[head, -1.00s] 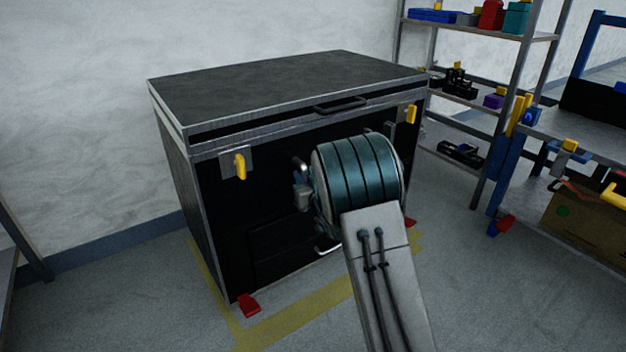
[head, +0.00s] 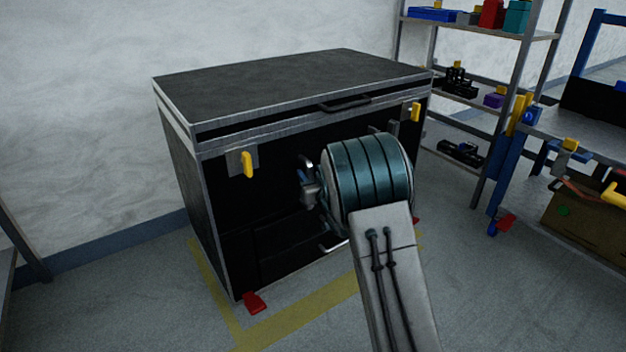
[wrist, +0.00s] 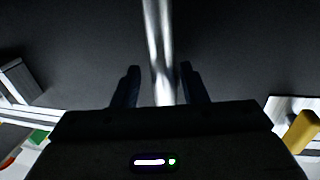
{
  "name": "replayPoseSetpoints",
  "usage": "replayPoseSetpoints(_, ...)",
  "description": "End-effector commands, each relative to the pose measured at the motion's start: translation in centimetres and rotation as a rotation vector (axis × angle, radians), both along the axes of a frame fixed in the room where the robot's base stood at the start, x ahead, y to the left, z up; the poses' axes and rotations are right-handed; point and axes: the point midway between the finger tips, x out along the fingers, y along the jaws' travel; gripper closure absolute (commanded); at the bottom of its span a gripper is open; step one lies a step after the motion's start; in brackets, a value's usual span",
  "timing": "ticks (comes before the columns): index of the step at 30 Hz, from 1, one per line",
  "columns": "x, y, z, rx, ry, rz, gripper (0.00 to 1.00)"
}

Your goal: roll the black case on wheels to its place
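The black case (head: 215,215) with metal edges stands upright against the back wall in the head view. It has yellow latches, a black lid handle and red pieces at its lower front corners. Yellow tape (head: 295,322) on the floor runs along its left and front sides, with bare floor between tape and case front. My gripper (wrist: 160,80) is at the case's front. My wrist hides the handle's middle in the head view.
A metal shelf (head: 480,105) with several coloured items stands at the right behind the case. A blue-framed bench (head: 500,170) with a cardboard box (head: 585,225) below is at the far right. Floor in front of the case is clear.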

Motion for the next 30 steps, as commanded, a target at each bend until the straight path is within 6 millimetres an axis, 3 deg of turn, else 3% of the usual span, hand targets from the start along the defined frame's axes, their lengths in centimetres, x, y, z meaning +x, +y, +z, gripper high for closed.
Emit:
replayPoseSetpoints(5, -1.4, -0.6, 0.3, 0.002, 0.001, -0.002, 0.61)
replayPoseSetpoints(21, -11.0, -4.0, 0.2, 0.001, 0.003, -0.001, 0.61)
replayPoseSetpoints(30, -13.0, -4.7, 0.0, 0.0, 0.0, 0.001, 0.61)
